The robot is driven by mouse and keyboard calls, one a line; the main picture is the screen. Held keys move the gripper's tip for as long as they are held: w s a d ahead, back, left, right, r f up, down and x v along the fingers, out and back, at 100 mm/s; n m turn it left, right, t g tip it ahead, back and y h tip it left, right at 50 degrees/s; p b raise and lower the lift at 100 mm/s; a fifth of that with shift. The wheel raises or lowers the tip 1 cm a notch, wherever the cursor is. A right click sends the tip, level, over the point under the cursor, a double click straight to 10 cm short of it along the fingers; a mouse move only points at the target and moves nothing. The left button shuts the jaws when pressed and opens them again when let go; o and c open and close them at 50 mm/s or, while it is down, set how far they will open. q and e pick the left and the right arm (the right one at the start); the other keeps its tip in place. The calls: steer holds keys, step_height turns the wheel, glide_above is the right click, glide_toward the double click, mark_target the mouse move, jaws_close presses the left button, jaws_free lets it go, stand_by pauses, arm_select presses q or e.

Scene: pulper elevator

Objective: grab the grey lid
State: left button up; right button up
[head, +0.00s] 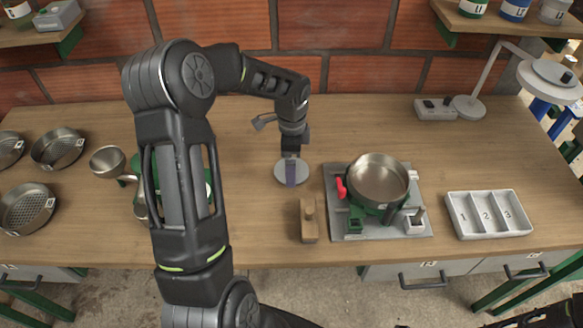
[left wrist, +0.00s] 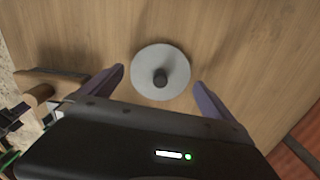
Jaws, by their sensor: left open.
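The grey lid (head: 282,172) is a flat round disc lying on the wooden table, left of the metal pan. In the left wrist view the lid (left wrist: 148,60) has a dark round knob (left wrist: 160,77) at its centre. My left gripper (head: 291,172) is above the lid and partly covers it in the head view. In the left wrist view its two fingers (left wrist: 158,80) are open, spread to either side of the knob, with nothing between them held. The exact height above the lid is hard to tell. My right gripper is not clearly in view.
A wooden block with a peg (head: 309,222) stands just in front of the lid. A metal pan (head: 378,180) sits on a grey base plate (head: 338,215) to the right. A white divided tray (head: 489,233) lies further right. Sieves (head: 58,148) are at the far left.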

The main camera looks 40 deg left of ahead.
arm_select(q)
steer(key=shift+f, duration=0.7)
steer(key=shift+c, duration=0.2)
steer(key=c, duration=1.2)
steer(key=shift+o, duration=0.2)
steer(key=shift+r, duration=0.1)
step_height(320, 180, up, 10)
steer(key=shift+f+b, duration=0.1)
steer(key=shift+b, duration=0.5)
